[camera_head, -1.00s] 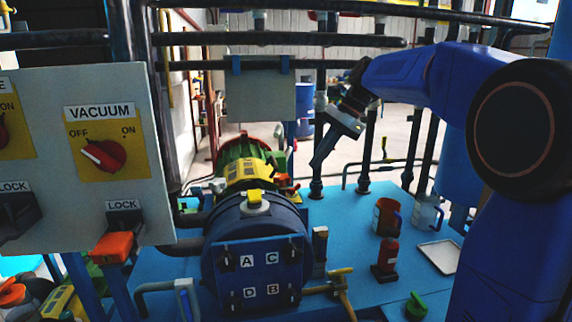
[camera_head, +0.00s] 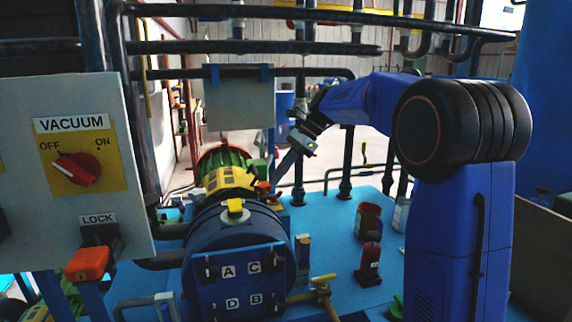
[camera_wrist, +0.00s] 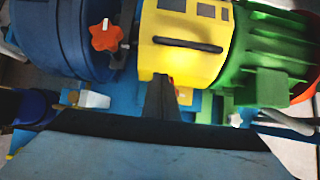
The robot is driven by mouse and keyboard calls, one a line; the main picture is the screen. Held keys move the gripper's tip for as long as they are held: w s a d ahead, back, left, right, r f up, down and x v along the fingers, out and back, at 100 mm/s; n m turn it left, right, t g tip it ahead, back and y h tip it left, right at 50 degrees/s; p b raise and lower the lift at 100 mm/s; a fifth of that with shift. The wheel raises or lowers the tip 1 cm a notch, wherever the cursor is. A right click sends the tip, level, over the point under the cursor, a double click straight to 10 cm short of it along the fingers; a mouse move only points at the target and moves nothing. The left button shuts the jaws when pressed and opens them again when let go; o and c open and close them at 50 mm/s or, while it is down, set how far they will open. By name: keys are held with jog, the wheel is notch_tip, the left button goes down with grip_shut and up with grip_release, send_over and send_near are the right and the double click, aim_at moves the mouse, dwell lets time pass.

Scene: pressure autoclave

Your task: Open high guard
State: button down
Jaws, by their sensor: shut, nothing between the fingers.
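No part in view is labelled as the high guard, and I cannot tell which one it is. A yellow housing (camera_head: 228,180) with a dark slot sits between the blue round vessel (camera_head: 240,228) and the green ribbed motor (camera_head: 222,156). My gripper (camera_head: 277,178) is shut and empty, pointing down beside the housing. In the wrist view, my gripper (camera_wrist: 160,90) lies at the lower edge of the yellow housing (camera_wrist: 184,45); I cannot tell whether it touches. An orange star knob (camera_wrist: 105,36) is on the vessel side, and the green motor (camera_wrist: 270,60) is at the right.
A grey control panel (camera_head: 60,225) with a red VACUUM switch (camera_head: 76,169) and red LOCK handle (camera_head: 88,263) stands at the left. Dark pipes (camera_head: 250,48) cross above. A grey plate (camera_head: 240,103) hangs behind.

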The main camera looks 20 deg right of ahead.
jog(key=x, duration=0.2)
jog(key=shift+a+f, duration=0.2)
jog(key=shift+f, duration=0.1)
jog(key=shift+a+r, duration=0.5)
jog(key=shift+r, duration=0.4)
jog(key=shift+a+r, duration=0.55)
jog(key=shift+r, duration=0.35)
jog(key=shift+a+r, duration=0.1)
